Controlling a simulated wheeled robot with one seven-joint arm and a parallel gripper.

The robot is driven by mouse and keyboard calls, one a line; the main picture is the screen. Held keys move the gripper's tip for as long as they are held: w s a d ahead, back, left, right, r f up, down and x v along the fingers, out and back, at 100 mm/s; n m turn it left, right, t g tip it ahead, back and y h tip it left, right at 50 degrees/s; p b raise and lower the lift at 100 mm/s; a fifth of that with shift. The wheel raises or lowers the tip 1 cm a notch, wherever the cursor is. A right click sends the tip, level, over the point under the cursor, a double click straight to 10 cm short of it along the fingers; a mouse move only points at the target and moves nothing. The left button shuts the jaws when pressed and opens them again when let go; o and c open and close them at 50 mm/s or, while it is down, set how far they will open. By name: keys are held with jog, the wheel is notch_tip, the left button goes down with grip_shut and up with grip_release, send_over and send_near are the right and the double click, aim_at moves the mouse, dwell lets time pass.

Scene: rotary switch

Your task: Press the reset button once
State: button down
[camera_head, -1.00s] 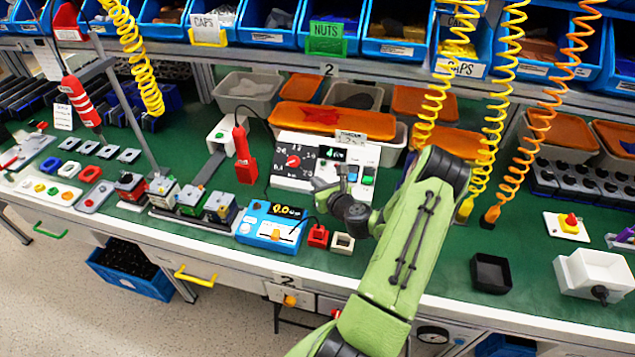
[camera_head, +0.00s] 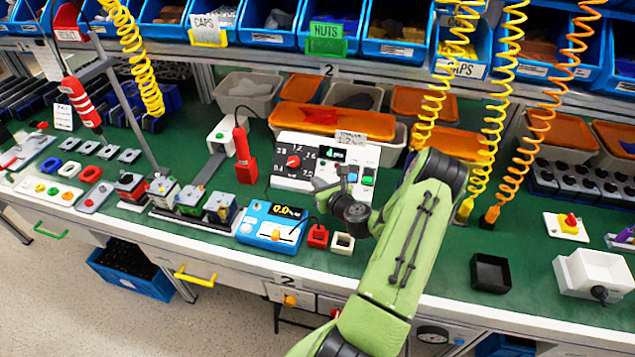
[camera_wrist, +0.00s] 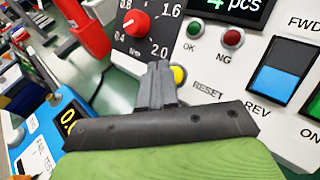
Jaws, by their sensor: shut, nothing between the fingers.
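The white control panel (camera_head: 287,180) stands on the green bench behind my gripper. In the wrist view, the yellow round button (camera_wrist: 179,74) sits at the upper left of the printed RESET label (camera_wrist: 208,88). My gripper (camera_wrist: 160,68) is shut and empty. Its dark fingertips overlap the button's left side in the wrist view and partly hide it; I cannot tell whether they touch it. In the head view my gripper (camera_head: 344,176) is in front of the panel's lower right part, and the button is hidden there.
A red dial knob (camera_wrist: 136,22) is left of the fingers. Green (camera_wrist: 194,27) and red (camera_wrist: 232,38) lamps and a blue-black rocker switch (camera_wrist: 282,75) lie to the right. A blue meter (camera_head: 268,224) and a small red block (camera_head: 318,236) stand in front of the panel.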

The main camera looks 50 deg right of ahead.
jog(key=shift+w+d+f, duration=0.1)
jog(key=shift+d+f, duration=0.2)
dwell(0.6)
jog(key=shift+s+a+r+p, duration=0.25)
jog(key=shift+a+r+p, duration=0.1)
jog(key=shift+a+r, duration=0.25)
jog(key=a+r, duration=0.1)
jog(key=s+a+r, duration=0.1)
jog(key=a+r+p, duration=0.1)
jog(key=shift+s+r, duration=0.25)
jog(key=shift+s, duration=0.05)
dwell(0.4)
dwell(0.7)
